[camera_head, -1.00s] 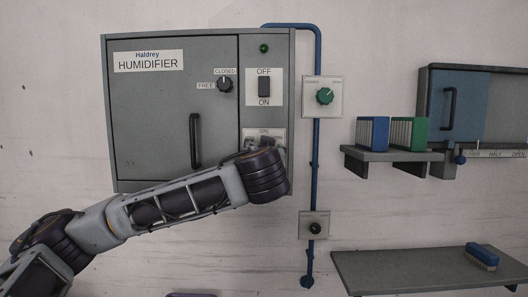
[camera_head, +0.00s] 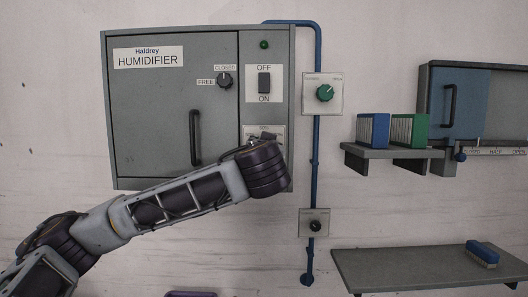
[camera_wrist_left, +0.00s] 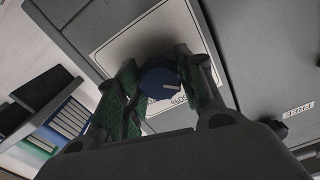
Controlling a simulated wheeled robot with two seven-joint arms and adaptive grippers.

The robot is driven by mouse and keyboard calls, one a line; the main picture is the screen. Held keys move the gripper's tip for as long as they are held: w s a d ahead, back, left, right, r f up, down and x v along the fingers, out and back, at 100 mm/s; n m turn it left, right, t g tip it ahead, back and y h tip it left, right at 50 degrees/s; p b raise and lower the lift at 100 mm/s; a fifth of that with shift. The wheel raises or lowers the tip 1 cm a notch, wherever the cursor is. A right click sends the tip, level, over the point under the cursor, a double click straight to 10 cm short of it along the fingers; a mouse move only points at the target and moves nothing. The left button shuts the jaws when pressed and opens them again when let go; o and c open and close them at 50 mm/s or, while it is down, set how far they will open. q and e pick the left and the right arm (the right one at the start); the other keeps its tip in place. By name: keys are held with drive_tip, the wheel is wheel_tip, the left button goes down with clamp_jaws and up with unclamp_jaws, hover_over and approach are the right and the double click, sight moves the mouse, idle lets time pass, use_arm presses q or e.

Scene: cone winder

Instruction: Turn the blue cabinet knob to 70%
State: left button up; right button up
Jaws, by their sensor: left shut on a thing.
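The blue cabinet knob (camera_wrist_left: 160,84) shows in the left wrist view on a pale plate (camera_wrist_left: 128,42). A white line on its face points right. A label that seems to read 50%, upside down, is just below right of it. My left gripper (camera_wrist_left: 156,70) has its fingers on either side of the knob and is shut on it. In the head view my left wrist hides the knob, and only part of the gripper (camera_head: 262,139) shows at the lower right of the grey humidifier cabinet (camera_head: 150,120).
Above the wrist are an OFF/ON switch (camera_head: 264,83), a small black knob (camera_head: 224,80) and a dark green lamp (camera_head: 264,44). A blue pipe (camera_head: 316,150) with a green knob (camera_head: 325,93) runs close to the right. A shelf (camera_head: 390,155) holds blue and green binders.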

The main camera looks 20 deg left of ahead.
use_arm(q)
drive_tip(key=shift+f+m+b, duration=0.15)
drive_tip(key=shift+m+b, duration=0.85)
drive_tip(key=shift+b, duration=0.95)
drive_tip(key=shift+m+b, duration=0.5)
drive_tip(key=shift+m, duration=0.8)
drive_tip(key=shift+m+p, duration=0.3)
drive_tip(key=shift+m, duration=1.4)
drive_tip(key=m+p, duration=0.1)
drive_tip(key=m, duration=0.2)
drive_tip(key=shift+m, duration=0.4)
drive_tip(key=m+p, duration=0.3)
drive_tip(key=m, duration=0.2)
drive_tip(key=shift+m, duration=0.3)
drive_tip(key=shift+m+p, duration=0.55)
drive_tip(key=shift+m, duration=0.55)
